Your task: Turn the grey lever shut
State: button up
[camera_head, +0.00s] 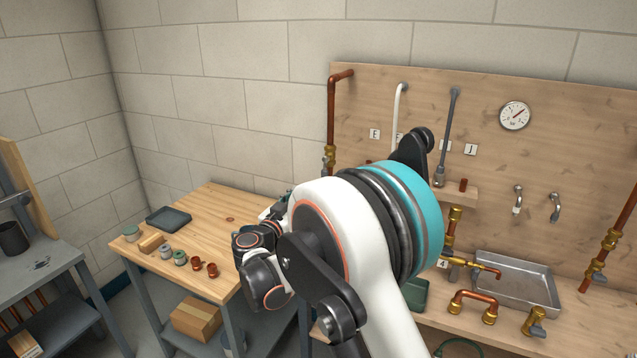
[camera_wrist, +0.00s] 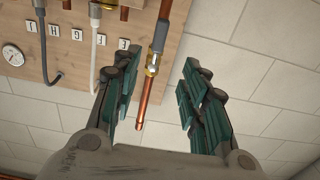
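A grey lever (camera_wrist: 160,36) sits on a brass valve (camera_wrist: 152,62) on a copper pipe in the wrist view. The lever lies roughly in line with the pipe. My gripper (camera_wrist: 158,70) is open, with one teal-padded finger on each side of the pipe and valve in the picture. It holds nothing, and I cannot tell its exact depth to the lever. In the head view, the left copper pipe (camera_head: 331,110) carries a brass valve (camera_head: 329,153) with a grey part at its side. My arm hides most of my gripper there.
The wooden board (camera_head: 460,90) holds a white hose (camera_head: 397,108), a grey hose (camera_head: 449,125) and a gauge (camera_head: 515,115). A metal tray (camera_head: 515,282) and pipe fittings lie on the bench at right. A wooden table (camera_head: 210,220) with small cans stands at left.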

aim_at(325, 172)
jog(key=b+x, duration=0.2)
jog(key=x, duration=1.1)
jog(key=shift+w+b, duration=0.25)
jog(key=shift+b, duration=0.05)
jog(key=shift+d+f, duration=0.1)
grip_shut()
